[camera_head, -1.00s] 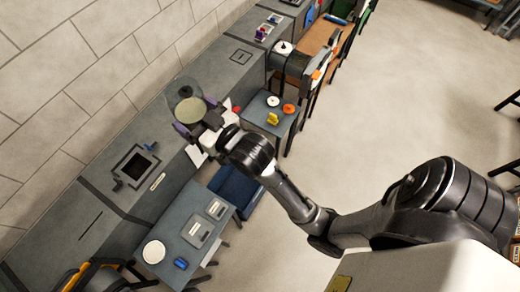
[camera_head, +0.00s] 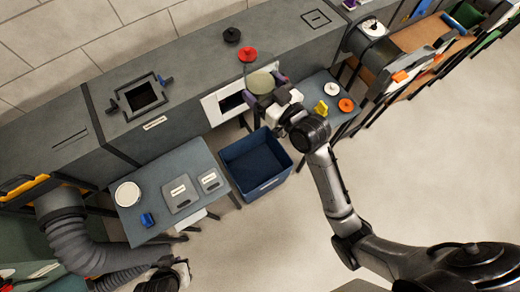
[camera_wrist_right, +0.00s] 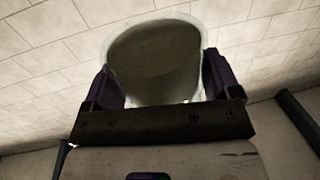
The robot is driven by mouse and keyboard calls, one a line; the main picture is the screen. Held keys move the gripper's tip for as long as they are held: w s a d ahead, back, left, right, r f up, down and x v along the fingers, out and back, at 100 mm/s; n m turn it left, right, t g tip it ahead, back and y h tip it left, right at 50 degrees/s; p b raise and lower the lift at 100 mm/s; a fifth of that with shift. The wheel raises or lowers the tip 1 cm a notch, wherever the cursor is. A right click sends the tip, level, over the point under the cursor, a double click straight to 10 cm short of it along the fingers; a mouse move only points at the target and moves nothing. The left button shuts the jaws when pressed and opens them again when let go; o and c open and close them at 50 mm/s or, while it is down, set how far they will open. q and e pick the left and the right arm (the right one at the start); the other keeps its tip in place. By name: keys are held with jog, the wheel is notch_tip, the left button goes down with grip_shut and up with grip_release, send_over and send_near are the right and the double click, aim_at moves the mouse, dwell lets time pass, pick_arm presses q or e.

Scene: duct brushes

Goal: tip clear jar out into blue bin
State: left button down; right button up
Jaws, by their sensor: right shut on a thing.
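The clear jar (camera_head: 264,68) is see-through, with a pale tan round patch at its lower end. My right gripper (camera_head: 266,93) is shut on it; purple fingers sit on both sides. In the right wrist view the jar (camera_wrist_right: 155,62) sits between the fingers, with a dull green-brown area inside a pale rim. I cannot tell its exact tilt or whether the patch is loose contents. The blue bin (camera_head: 258,184) stands open on the floor, below and slightly left of the jar in the head view.
The grey counter (camera_head: 185,65) runs along the wall, with a red round thing (camera_head: 248,54) and a black one (camera_head: 232,35) on it. A small table (camera_head: 170,170) stands left of the bin, another table (camera_head: 318,90) right. Floor in front is clear.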

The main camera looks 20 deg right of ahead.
jog(key=w+f+n+g+y+b, duration=0.1)
jog(key=w+f+n+y+b, duration=0.1)
jog(key=f+b, duration=1.7)
jog(key=w+d+f+n+g+y+b, duration=0.1)
jog(key=f+n+g+y+b, duration=0.15)
jog(key=f+b, duration=1.6)
jog(key=w+f+n+g+y+b, duration=0.1)
jog(key=w+f+y+b, duration=0.15)
jog(key=f+b, duration=1.7)
jog(key=s+a+f+m+p, duration=0.2)
jog(key=s+f+m+p, duration=0.1)
jog(key=m+p, duration=0.6)
jog(key=s+a+f+m+p, duration=0.3)
jog(key=m+p, duration=0.7)
jog(key=m, duration=0.4)
jog(key=shift+s+a+f, duration=0.15)
jog(key=shift+a+f, duration=0.05)
jog(key=shift+f, duration=0.15)
